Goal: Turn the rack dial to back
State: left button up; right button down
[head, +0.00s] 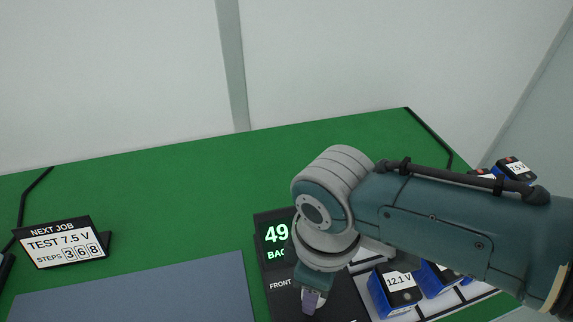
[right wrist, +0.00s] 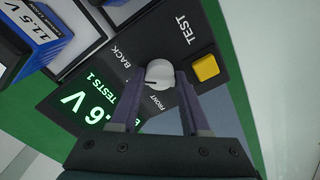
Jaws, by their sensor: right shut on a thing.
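The rack dial (right wrist: 159,72) is a round white knob on a black panel, with the words BACK and FRONT printed beside it. In the head view my right gripper (head: 312,300) reaches down over the panel (head: 335,303), and my wrist hides the dial. A lit green display (head: 274,238) reads 49 and BAC, partly covered. My left gripper is not in view.
A yellow button (right wrist: 206,67) marked TEST sits close to the dial. Blue battery packs (head: 393,291) stand in a rack right of the panel, partly under my arm. The green table behind is clear.

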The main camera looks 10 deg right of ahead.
jog(key=shift+m+p, duration=0.3)
jog(key=shift+m, duration=0.9)
jog(key=shift+c, duration=1.9)
grip_release()
notch_tip(320, 180, up, 9)
jog(key=p, duration=0.4)
jog(key=shift+r, duration=0.5)
